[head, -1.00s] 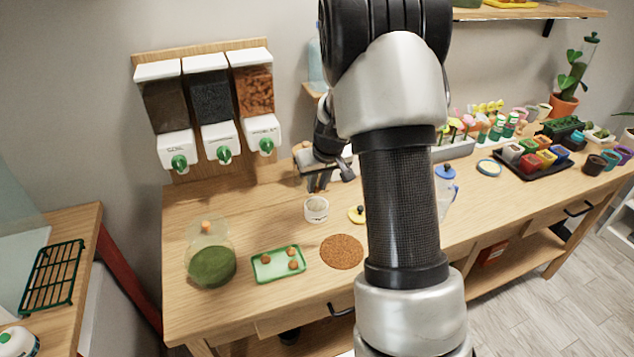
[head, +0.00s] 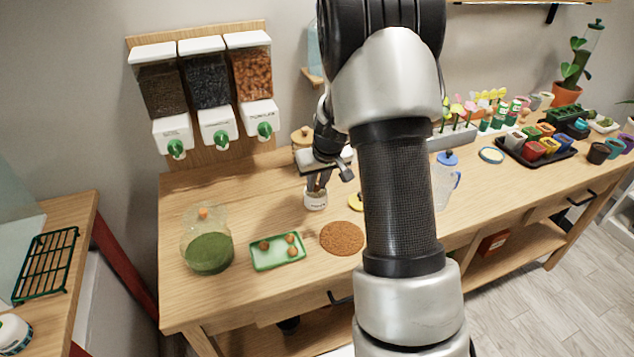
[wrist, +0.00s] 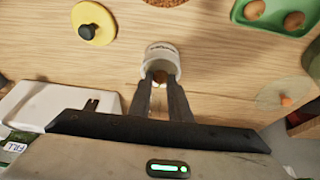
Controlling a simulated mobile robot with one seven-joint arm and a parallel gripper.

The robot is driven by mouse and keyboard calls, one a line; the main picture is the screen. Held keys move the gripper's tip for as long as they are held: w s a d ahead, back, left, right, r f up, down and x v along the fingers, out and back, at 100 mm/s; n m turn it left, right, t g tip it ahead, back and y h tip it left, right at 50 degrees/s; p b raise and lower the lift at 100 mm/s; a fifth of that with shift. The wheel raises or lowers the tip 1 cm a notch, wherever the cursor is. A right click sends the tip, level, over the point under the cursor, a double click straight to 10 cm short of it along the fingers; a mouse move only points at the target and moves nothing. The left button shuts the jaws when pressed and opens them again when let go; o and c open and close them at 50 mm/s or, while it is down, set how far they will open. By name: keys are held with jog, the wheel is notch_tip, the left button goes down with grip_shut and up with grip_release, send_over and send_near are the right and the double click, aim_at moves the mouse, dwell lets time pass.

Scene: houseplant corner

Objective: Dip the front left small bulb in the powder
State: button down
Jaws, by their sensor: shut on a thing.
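My gripper (head: 317,186) points down with its fingertips at the mouth of the small white powder pot (head: 315,200). In the wrist view the fingers (wrist: 160,92) are shut on a small brown bulb (wrist: 160,77), mostly hidden between the tips. The bulb is at or inside the rim of the pot (wrist: 161,56); I cannot tell whether it touches the powder. The green tray (head: 277,263) holds three brown bulbs, and its front left spot is empty.
A round cork mat (head: 342,238) lies right of the tray. A yellow lid (wrist: 94,22) with a dark knob lies beside the pot. A glass vessel with green contents (head: 209,253) stands left of the tray. Dispensers (head: 211,90) hang on the wall behind.

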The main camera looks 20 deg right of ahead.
jog(key=shift+f+b, duration=0.7)
jog(key=shift+b, duration=0.1)
dwell(2.0)
jog(key=shift+r, duration=0.15)
jog(key=shift+r+p, duration=2.1)
jog(key=shift+r, duration=1.35)
